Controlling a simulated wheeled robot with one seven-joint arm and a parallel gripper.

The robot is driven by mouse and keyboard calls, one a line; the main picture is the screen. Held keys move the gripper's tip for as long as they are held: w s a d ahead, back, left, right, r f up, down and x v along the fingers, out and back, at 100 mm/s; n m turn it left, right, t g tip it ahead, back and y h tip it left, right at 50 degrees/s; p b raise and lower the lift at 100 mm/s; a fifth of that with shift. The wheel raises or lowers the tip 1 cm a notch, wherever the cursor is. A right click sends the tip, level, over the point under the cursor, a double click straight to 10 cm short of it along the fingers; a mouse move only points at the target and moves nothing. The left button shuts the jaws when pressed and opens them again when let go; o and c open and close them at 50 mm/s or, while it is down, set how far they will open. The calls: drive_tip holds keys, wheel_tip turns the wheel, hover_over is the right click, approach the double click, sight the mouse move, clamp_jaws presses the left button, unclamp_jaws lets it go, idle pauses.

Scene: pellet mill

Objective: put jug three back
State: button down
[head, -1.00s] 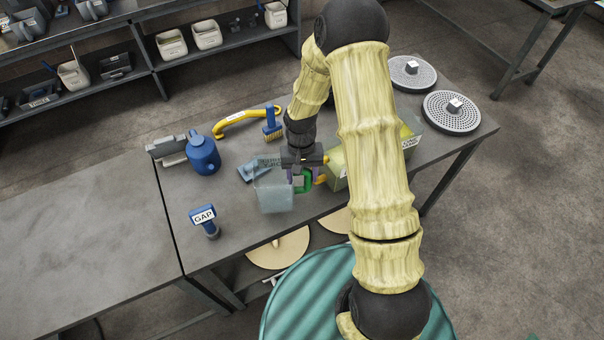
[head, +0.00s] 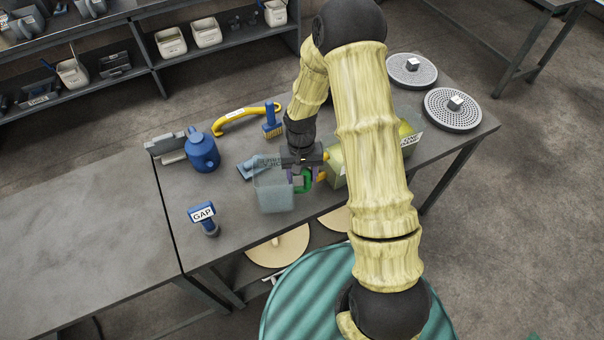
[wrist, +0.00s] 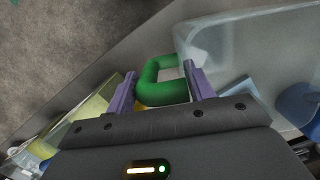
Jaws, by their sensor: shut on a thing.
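A clear jug (head: 275,193) with a green handle (head: 304,182) is at the table's front edge in the head view. My gripper (head: 303,174) is shut on the green handle from above. In the wrist view the purple fingers of my gripper (wrist: 164,90) stand on both sides of the green handle (wrist: 160,84), and the clear jug (wrist: 245,60) extends to the right. No number is readable on the jug. Whether its base touches the table I cannot tell.
A blue GAP-labelled tool (head: 204,218), a blue bottle (head: 203,153), a blue cloth (head: 248,171), a blue brush (head: 272,122) and a yellow handle (head: 240,116) lie left of or behind the jug. A yellowish labelled bin (head: 338,172) stands close right. Two perforated discs (head: 452,110) lie far right.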

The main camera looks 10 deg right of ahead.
drive_tip(key=shift+f, duration=0.1)
drive_tip(key=shift+f+b, duration=0.5)
drive_tip(key=shift+f, duration=0.2)
idle(0.4)
unclamp_jaws()
idle(0.5)
idle(0.3)
drive_tip(key=shift+w+r+p, duration=0.2)
drive_tip(key=shift+r+p, duration=0.9)
drive_tip(key=shift+r, duration=0.4)
drive_tip(key=shift+w+r+p, duration=0.25)
drive_tip(key=shift+r+p, duration=0.8)
drive_tip(key=shift+r, duration=0.45)
drive_tip(key=shift+w+r+p, duration=0.2)
drive_tip(key=shift+r+p, duration=0.9)
drive_tip(key=shift+r, duration=0.4)
